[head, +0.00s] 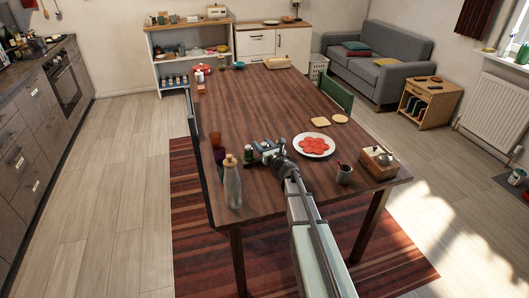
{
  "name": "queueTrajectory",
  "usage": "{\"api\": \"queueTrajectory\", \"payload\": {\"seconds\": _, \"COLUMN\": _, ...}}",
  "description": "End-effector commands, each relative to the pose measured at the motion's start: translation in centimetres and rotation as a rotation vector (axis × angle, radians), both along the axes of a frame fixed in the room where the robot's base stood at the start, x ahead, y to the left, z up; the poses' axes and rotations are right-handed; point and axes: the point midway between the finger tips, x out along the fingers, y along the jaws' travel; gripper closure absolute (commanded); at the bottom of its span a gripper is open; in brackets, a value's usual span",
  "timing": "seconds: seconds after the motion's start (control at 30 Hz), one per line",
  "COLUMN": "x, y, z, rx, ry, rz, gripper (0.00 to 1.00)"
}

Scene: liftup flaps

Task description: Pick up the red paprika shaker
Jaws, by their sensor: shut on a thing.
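My gripper (262,148) is low over the near part of the wooden table (265,109), left of a white plate with red slices (314,145). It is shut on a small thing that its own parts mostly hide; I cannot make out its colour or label. A small dark green shaker-like jar with a pale top (248,154) stands just left of my gripper. I cannot clearly pick out a red paprika shaker in this view.
A glass bottle (232,183) and a reddish-brown cup (219,155) stand to the left. A grey mug (344,174) and a wooden grinder box (379,160) stand to the right. Bread slices (320,122) lie beyond the plate. The table's middle is clear.

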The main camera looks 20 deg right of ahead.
Motion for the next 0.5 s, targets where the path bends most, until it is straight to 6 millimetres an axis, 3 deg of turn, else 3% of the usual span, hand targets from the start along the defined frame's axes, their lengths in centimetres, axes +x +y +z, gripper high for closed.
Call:
{"api": "queueTrajectory", "payload": {"seconds": 0.27, "x": 0.0, "y": 0.0, "z": 0.4, "rx": -0.001, "ry": -0.001, "rz": 0.000, "gripper": 0.84}}
{"api": "queueTrajectory", "payload": {"seconds": 0.5, "x": -0.1, "y": 0.0, "z": 3.5, "rx": -0.002, "ry": -0.003, "rz": 0.001, "gripper": 0.84}}
